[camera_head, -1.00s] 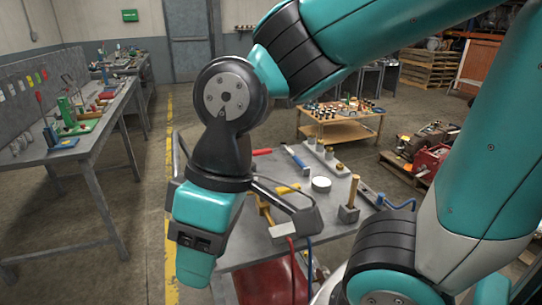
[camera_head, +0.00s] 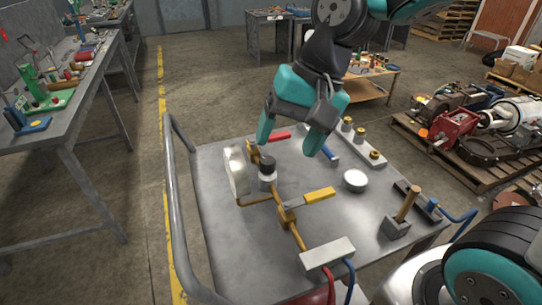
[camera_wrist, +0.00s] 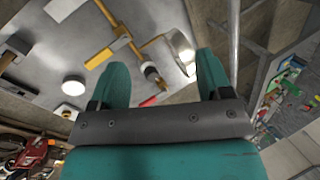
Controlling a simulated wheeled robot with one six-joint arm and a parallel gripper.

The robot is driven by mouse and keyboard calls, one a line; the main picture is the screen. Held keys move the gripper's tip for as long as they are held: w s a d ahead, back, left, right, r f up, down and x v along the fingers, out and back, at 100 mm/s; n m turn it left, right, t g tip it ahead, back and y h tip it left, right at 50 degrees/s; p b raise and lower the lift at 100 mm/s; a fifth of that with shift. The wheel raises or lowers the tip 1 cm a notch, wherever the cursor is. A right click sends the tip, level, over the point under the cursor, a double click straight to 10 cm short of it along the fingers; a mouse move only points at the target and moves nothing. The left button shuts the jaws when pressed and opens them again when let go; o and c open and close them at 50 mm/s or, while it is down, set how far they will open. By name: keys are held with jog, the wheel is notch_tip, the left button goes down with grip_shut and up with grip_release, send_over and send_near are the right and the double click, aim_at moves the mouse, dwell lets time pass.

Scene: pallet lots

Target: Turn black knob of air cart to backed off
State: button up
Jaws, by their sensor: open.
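The air cart (camera_head: 225,250) is a grey metal cart top with a brass pipe (camera_head: 296,236) on it. Its black knob (camera_head: 267,163) sits on a pale round body beside a round gauge (camera_head: 236,170), seen edge-on. In the wrist view the knob (camera_wrist: 153,76) shows between my fingers, with the gauge (camera_wrist: 181,46) close by. My gripper (camera_head: 290,143) is open and empty, pointing down, above and a little behind the knob. It appears apart from the knob. A yellow lever (camera_head: 319,196) sits on the pipe. I cannot read the knob's setting.
A tube handle (camera_head: 171,215) rises along the cart's left side. A white roll (camera_head: 355,180), a mallet (camera_head: 400,221) and a brass-fitted block (camera_head: 362,148) lie on the right. A workbench (camera_head: 65,135) stands left, a loaded pallet (camera_head: 440,150) right. Floor between bench and cart is clear.

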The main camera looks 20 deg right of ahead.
jog(key=w+d+f+m, duration=0.2)
jog(key=w+d+m, duration=0.3)
jog(key=w+m, duration=0.5)
jog(key=m+p, duration=0.1)
jog(key=m, duration=0.7)
send_near(268, 160)
jog(key=shift+t, duration=0.5)
jog(key=x, duration=0.7)
jog(key=p+x, duration=0.1)
jog(key=x, duration=0.2)
jog(key=shift+s+f, duration=0.3)
jog(key=shift+s, duration=0.1)
jog(key=shift+c, duration=0.3)
jog(key=c, duration=0.9)
